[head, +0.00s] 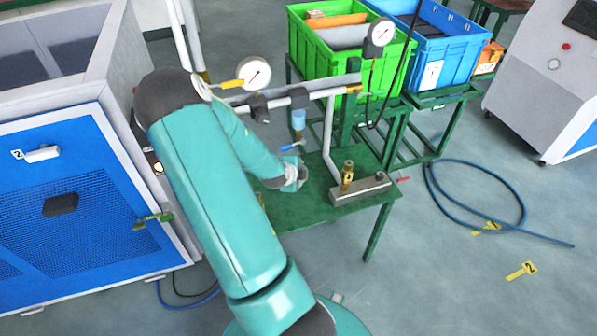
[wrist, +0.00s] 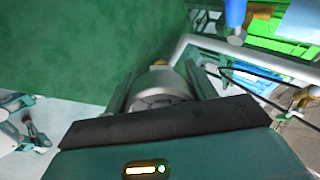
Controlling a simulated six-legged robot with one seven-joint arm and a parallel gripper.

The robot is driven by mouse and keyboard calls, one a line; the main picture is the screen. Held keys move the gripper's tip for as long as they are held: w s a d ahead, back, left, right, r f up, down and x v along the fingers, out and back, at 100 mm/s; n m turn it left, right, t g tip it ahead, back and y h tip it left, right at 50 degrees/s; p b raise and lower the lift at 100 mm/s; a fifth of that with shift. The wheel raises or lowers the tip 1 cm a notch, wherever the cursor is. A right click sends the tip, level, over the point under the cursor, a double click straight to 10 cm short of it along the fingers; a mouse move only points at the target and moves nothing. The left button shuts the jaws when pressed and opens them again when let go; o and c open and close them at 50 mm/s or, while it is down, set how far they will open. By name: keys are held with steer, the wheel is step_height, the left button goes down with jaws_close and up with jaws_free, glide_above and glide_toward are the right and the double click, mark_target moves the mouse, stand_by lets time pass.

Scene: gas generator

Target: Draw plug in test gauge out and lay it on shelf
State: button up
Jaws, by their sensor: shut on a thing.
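My gripper (wrist: 158,84) is shut on a round grey metal plug (wrist: 160,88), which shows between the two fingers in the wrist view. In the head view my gripper (head: 294,176) is at the left part of the green shelf (head: 300,208), below the pipework; the plug cannot be made out there. The wrist view shows the green shelf surface (wrist: 100,40) beyond the fingers; whether the plug touches it I cannot tell. A white-dialled gauge (head: 254,73) sits at the pipe's left, and another gauge (head: 381,32) stands at its right.
A steel block (head: 360,190) with a brass fitting (head: 347,175) stands at the shelf's right. A blue-handled valve (head: 291,146) hangs above my gripper. Green (head: 345,62) and blue (head: 436,50) crates stand behind. A blue cabinet (head: 75,190) is at left. A hose (head: 465,216) lies on the floor.

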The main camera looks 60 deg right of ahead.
steer(key=shift+a+f, duration=0.1)
step_height(320, 180, down, 2)
steer(key=shift+f, duration=3.65)
steer(key=o, duration=1.4)
steer(key=shift+o, duration=0.3)
steer(key=shift+a+f, duration=0.1)
